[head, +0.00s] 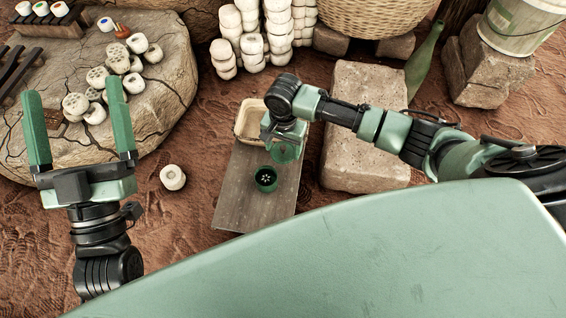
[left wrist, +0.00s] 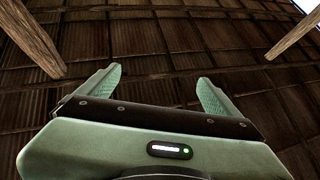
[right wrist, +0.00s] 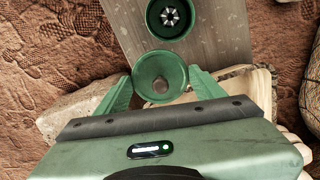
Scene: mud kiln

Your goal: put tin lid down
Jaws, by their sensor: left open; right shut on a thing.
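The green tin lid (right wrist: 143,72) is held in my right gripper (right wrist: 160,88), between its two fingers. In the head view the lid (head: 287,152) hangs above the wooden board (head: 237,205). An open green tin (head: 265,179) with a pale star-shaped thing inside stands on the board, just nearer than the lid. The tin also shows in the right wrist view (right wrist: 153,17), apart from the lid. My left gripper (head: 74,90) is raised at the left, open and empty. The left wrist view shows only its fingers (left wrist: 158,85) against the roof.
A pale tray (head: 243,123) lies at the board's far end. A stone block (head: 350,150) stands to the right. A white round piece (head: 173,177) lies on the ground left of the board. A cracked stone slab (head: 165,100) holds several pale pieces. The board's near end is bare.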

